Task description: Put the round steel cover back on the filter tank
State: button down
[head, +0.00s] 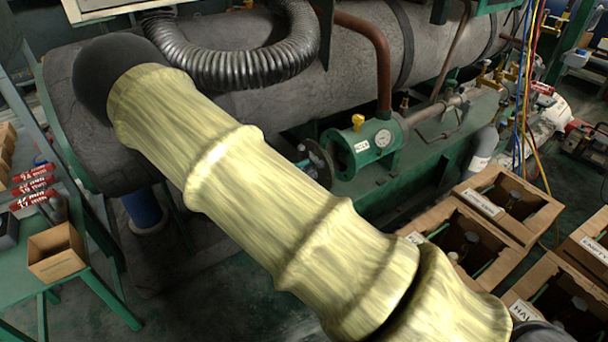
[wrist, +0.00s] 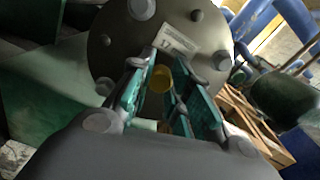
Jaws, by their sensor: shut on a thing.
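The green filter tank (head: 372,141) lies on its side in the middle of the head view, its flanged end facing left and a yellow valve on top. The round steel cover (head: 319,161) shows as a dark, partly hidden disc just left of that end, apparently apart from it. In the wrist view the cover (wrist: 205,42) is a grey disc with bolts and a white label. My gripper (wrist: 165,92) is shut on the cover, with its teal fingers around a yellow part at the disc's face. In the head view my arm hides most of the gripper.
A large grey vessel (head: 350,50) with a ribbed hose (head: 230,68) runs behind the tank. A brown pipe (head: 372,45) drops beside it. Cardboard boxes (head: 508,205) with bottles stand at the lower right. A green table (head: 85,290) is at the left.

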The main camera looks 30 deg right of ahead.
jog(key=shift+w+d+b, duration=0.2)
jog(key=shift+d+b, duration=0.85)
jog(key=shift+d, duration=0.8)
jog(key=shift+d+r, duration=0.1)
jog(key=shift+d, duration=0.4)
jog(key=shift+d, duration=0.3)
jog(key=shift+w+d, duration=0.15)
jog(key=shift+d, duration=1.25)
jog(key=c, duration=1.3)
grip_release()
jog(key=shift+o, duration=0.2)
jog(key=shift+a, duration=0.1)
jog(key=a, duration=0.8)
jog(key=shift+s, duration=0.35)
